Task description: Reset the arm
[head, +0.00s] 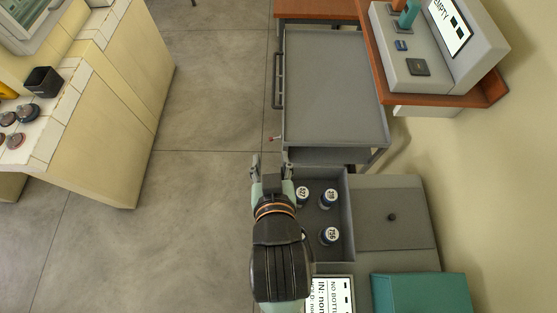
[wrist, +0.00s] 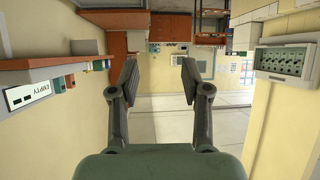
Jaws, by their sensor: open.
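My gripper (head: 270,165) is at the lower middle of the head view, at the left edge of a grey tray (head: 346,215) that holds labelled bottles. In the wrist view my gripper (wrist: 154,78) has its two fingers wide apart with nothing between them. The wrist camera looks level across the room, past the fingers to open floor. One bottle (head: 302,195) stands just right of my gripper in the head view. Two more, an upper bottle (head: 329,196) and a lower bottle (head: 329,235), stand further right in the tray.
A grey cart (head: 335,85) stands beyond the tray. A device with an "EMPTY" screen (head: 450,25) sits on a wooden shelf at upper right. A teal box (head: 420,292) is at lower right. A pale counter (head: 110,95) is at left. The floor (head: 205,100) between is clear.

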